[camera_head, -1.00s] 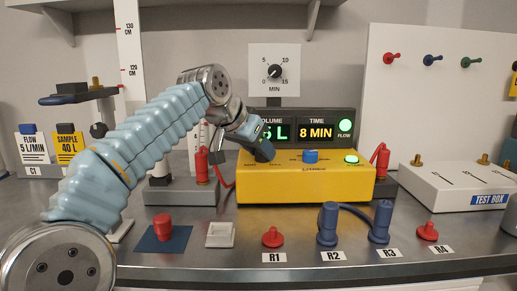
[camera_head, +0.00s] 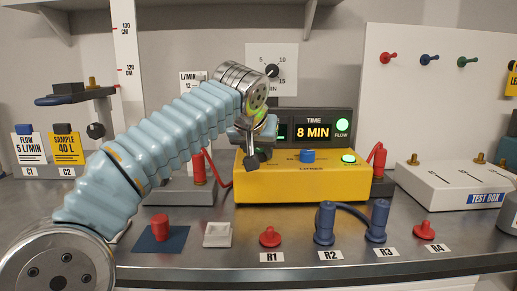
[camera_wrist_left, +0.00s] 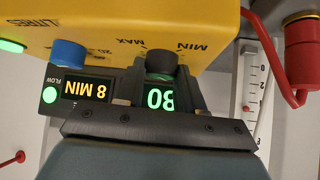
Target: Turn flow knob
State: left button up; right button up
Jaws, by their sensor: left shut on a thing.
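The yellow flow box (camera_head: 300,186) stands on the bench in the head view, with a blue knob (camera_head: 308,155) and a lit green button (camera_head: 348,158) on top. My left gripper (camera_head: 254,160) is at the box's left end, over the dark flow knob. In the left wrist view the dark knob (camera_wrist_left: 160,62) lies between the two fingers of my left gripper (camera_wrist_left: 160,76), which is shut on it, beside the MIN and MAX marks. The knob's pointer is not clear. My right gripper is out of view.
The display (camera_head: 314,129) behind the box reads 8 MIN; my wrist hides its volume part in the head view. Red hoses rise at both box ends. Red and blue plugs (camera_head: 325,224) stand along the bench front. The test box (camera_head: 455,186) is at right.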

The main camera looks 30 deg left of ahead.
pick_arm(q)
jog(key=o, duration=1)
jog(key=shift+o, duration=0.2)
jog(key=v, duration=1.3)
jog(key=shift+s+r, duration=0.25)
jog(key=shift+r, duration=0.05)
